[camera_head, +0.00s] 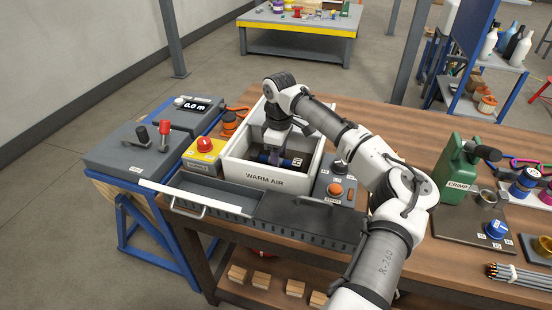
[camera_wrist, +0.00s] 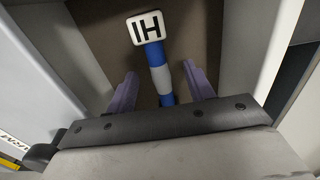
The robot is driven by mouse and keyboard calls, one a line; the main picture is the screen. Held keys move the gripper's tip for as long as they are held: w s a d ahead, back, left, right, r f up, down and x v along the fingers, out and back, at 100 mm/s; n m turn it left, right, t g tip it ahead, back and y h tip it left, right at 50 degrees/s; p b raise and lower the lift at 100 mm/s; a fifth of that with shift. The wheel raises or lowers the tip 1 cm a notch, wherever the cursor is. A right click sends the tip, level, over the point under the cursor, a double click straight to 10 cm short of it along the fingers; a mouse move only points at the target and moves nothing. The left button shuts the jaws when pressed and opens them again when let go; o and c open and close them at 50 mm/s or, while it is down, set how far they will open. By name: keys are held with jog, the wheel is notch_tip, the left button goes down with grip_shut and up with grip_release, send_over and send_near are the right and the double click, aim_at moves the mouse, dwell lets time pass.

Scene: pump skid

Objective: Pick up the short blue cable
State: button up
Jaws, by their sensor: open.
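A short blue cable (camera_wrist: 155,54) with a pale grey-white band shows in the wrist view, inside a white open box (camera_head: 269,180) marked WARM AIR. A white tag (camera_wrist: 148,27) with black letters, reading like "IH", sits at its upper end. My gripper (camera_wrist: 159,70) is open, its two purple fingers on either side of the cable with gaps to both. The cable's lower end is hidden by my gripper's body.
The box walls stand close around my gripper. A yellow box with a red button (camera_head: 205,144) is left of it, and a grey box with an orange button (camera_head: 335,189) is right. A dark tray (camera_head: 215,191) lies in front. A green CRIMP tool (camera_head: 459,167) stands farther right.

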jog(key=shift+f, duration=0.25)
jog(key=shift+r, duration=0.1)
jog(key=c, duration=1)
jog(key=shift+c, duration=0.2)
